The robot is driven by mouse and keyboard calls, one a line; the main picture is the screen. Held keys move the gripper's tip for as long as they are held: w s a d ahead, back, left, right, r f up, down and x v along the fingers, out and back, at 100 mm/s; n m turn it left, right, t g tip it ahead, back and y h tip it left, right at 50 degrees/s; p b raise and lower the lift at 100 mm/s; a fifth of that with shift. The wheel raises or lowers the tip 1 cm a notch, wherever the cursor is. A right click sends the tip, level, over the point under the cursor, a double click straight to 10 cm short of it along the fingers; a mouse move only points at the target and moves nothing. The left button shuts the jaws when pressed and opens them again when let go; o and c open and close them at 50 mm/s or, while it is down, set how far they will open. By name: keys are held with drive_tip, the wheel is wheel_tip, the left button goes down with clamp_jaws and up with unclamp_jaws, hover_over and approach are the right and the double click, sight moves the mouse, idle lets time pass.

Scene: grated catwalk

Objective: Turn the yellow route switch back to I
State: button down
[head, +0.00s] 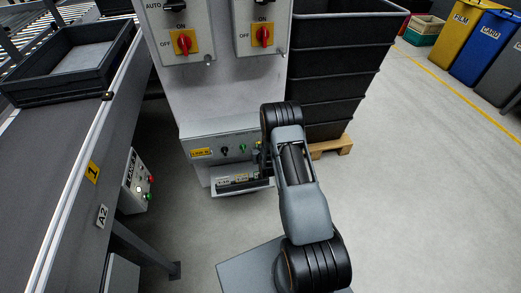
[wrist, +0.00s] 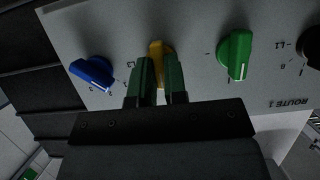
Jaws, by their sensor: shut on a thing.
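The yellow route switch (wrist: 160,47) is in the wrist view, on a grey panel (wrist: 205,22) whose lettering is upside down there. My gripper (wrist: 158,72) has one finger on each side of its knob and is shut on it. The fingers hide much of the knob, and I cannot read which mark it points to. In the head view, my gripper (head: 263,158) is at the right end of the low grey control box (head: 210,144).
In the wrist view, a blue knob (wrist: 92,72) is left of the yellow switch; a green knob (wrist: 236,54) and a black knob (wrist: 309,52) are right. In the head view, red rotary switches (head: 184,42) are above, stacked dark crates (head: 330,75) right, a conveyor (head: 70,150) left.

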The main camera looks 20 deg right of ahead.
drive_tip(key=shift+w+r, duration=0.2)
drive_tip(key=c, duration=1.3)
unclamp_jaws()
drive_tip(key=shift+a, duration=0.1)
drive_tip(key=shift+o, duration=0.7)
drive_tip(key=p+v, duration=0.2)
drive_tip(key=v, duration=1.1)
drive_tip(key=shift+s, duration=0.35)
